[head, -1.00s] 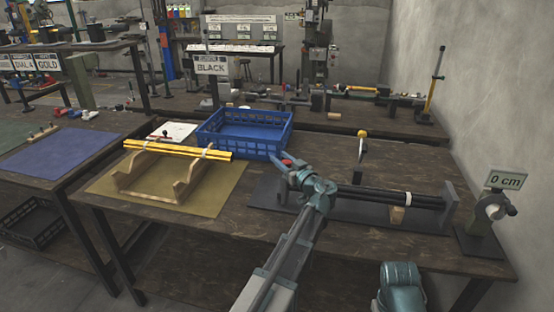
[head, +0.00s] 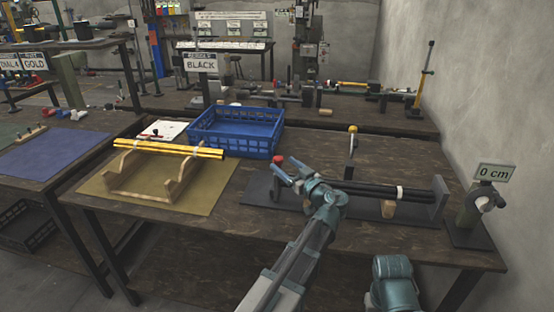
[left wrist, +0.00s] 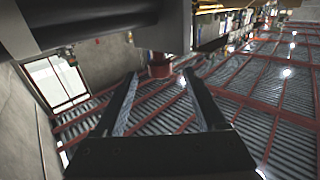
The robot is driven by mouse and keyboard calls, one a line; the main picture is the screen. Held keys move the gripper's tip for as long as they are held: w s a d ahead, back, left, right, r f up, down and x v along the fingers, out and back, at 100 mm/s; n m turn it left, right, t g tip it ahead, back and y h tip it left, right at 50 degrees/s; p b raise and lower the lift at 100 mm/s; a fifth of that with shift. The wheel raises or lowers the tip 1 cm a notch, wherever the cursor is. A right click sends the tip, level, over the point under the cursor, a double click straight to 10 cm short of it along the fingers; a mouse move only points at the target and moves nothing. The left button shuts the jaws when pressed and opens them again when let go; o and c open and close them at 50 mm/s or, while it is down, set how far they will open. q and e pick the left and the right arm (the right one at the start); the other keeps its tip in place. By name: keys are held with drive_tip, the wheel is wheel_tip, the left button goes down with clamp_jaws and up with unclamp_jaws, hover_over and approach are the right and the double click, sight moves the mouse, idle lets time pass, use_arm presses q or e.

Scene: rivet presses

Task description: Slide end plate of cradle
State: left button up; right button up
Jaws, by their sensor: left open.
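A black cradle base (head: 262,190) lies on the right part of the workbench. It carries a bundle of black rods (head: 385,189) with a white band, and a grey end plate (head: 440,198) stands upright at its right end. A red knob (head: 278,160) shows at the left end, where my arm hides most of that end plate. My left gripper (head: 288,171) is open beside and just below the red knob. In the left wrist view a red part (left wrist: 159,68) shows beyond the two spread fingers (left wrist: 165,100), with nothing held between them. My right gripper is out of view.
A yellow-knobbed lever (head: 351,150) stands behind the rods. A "0 cm" dial stand (head: 480,215) is at the right corner. A blue crate (head: 235,130) and a wooden cradle (head: 150,180) with yellow rods (head: 170,149) are to the left. Bare bench lies in front.

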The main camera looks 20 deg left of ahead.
use_arm(q)
drive_tip(key=v, duration=0.6)
drive_tip(key=shift+d, duration=0.2)
